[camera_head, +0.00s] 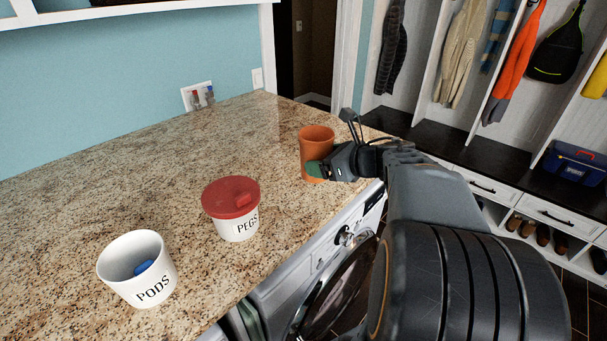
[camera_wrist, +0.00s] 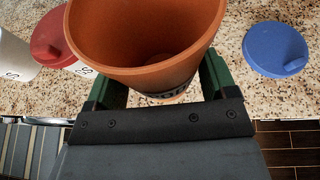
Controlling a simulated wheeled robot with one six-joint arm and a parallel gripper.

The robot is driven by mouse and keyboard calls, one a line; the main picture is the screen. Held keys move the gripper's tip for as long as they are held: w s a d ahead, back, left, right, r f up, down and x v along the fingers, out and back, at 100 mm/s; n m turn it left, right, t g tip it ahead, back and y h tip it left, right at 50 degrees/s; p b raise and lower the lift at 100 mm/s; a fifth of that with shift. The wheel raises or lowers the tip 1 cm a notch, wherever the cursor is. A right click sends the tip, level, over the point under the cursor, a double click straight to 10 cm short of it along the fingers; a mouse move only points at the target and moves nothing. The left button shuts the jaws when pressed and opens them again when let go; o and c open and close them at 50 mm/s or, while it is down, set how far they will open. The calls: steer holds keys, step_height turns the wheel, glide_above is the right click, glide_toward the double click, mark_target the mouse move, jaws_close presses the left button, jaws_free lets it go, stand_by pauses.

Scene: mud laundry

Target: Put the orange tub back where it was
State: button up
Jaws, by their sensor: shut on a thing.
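The orange tub (camera_head: 317,140) is upright at the far right part of the granite counter, near its front edge. My gripper (camera_head: 318,170) reaches it from the right and is shut on its side. In the wrist view the tub (camera_wrist: 145,55) stands between the two green fingers of my gripper (camera_wrist: 158,85), open at the top, with no lid on it. Dark lettering low on its side is mostly hidden by the gripper. I cannot tell whether its base touches the counter.
A white PEGS tub (camera_head: 238,228) with a red lid (camera_head: 231,196) and an open white PODS tub (camera_head: 152,285) with a blue item inside stand to the left. A blue lid (camera_wrist: 275,48) lies on the counter right of the orange tub. The counter (camera_head: 120,190) behind is clear.

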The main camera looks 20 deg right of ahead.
steer(key=w+f, duration=0.2)
steer(key=w+f+p, duration=0.1)
steer(key=w+f, duration=0.1)
steer(key=w, duration=0.1)
steer(key=w+a+f, duration=0.1)
steer(key=w+f, duration=0.1)
steer(key=f, duration=0.1)
steer(key=shift+w, duration=0.3)
steer(key=shift+w+f+p, duration=0.2)
steer(key=shift+f+p, duration=0.15)
steer(key=shift+f, duration=1.35)
steer(key=shift+f+b, duration=0.25)
steer(key=shift+b, duration=0.15)
steer(key=o, duration=0.9)
steer(key=shift+r, duration=0.1)
